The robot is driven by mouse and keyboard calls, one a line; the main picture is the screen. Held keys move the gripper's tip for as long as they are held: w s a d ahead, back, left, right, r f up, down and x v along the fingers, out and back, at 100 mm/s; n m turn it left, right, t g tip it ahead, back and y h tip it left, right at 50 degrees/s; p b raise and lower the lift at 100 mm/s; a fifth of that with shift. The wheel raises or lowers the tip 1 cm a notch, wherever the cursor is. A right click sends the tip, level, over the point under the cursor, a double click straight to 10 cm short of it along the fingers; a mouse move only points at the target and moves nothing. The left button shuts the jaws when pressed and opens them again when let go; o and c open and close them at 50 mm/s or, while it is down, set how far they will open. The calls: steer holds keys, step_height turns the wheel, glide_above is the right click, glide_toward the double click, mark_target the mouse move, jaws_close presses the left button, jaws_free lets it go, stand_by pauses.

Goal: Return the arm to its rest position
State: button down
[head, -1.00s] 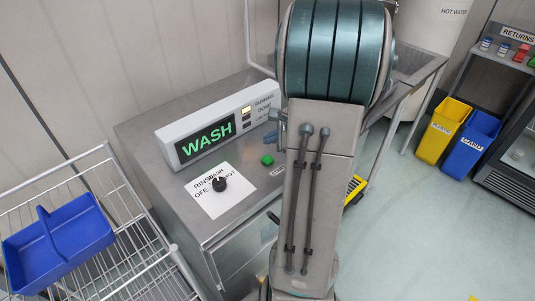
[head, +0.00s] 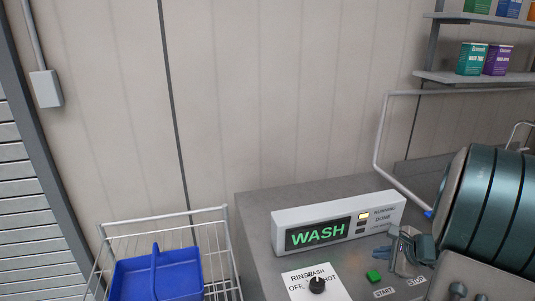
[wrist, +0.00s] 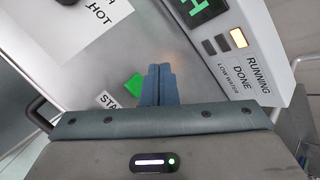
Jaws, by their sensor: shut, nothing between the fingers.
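My gripper (wrist: 158,84) shows in the wrist view with its two blue-grey fingers together and nothing between them. It is over the top of the washer (head: 258,215), beside the green start button (wrist: 134,86). In the head view my gripper (head: 382,253) is small, just right of the display and above the start button (head: 374,276). My arm fills the right edge of the head view and hides part of the washer top. The display (head: 318,233) reads WASH in green, and the lamp beside RUNNING is lit.
The black dial (head: 317,285) sits on a white label left of the start button. A wire rack (head: 215,255) with a blue caddy (head: 155,275) stands left of the washer. A bent pipe (head: 378,140) and shelves (head: 470,78) with tins are at the upper right.

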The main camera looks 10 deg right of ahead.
steer(key=s+a+r+n+g+y, duration=0.1)
steer(key=s+a+r+n+g, duration=0.1)
steer(key=a+n, duration=0.45)
steer(key=s+a+r+n+g, duration=0.2)
steer(key=s+a+r+n, duration=0.15)
steer(key=a, duration=0.55)
steer(key=s+a+r+n+g+h, duration=0.1)
steer(key=s+a+n+h, duration=0.3)
steer(key=s+n, duration=0.6)
steer(key=a+r+n, duration=0.1)
steer(key=a+n, duration=0.1)
steer(key=shift+s+n, duration=0.25)
steer(key=shift+n, duration=0.05)
steer(key=shift+f, duration=0.1)
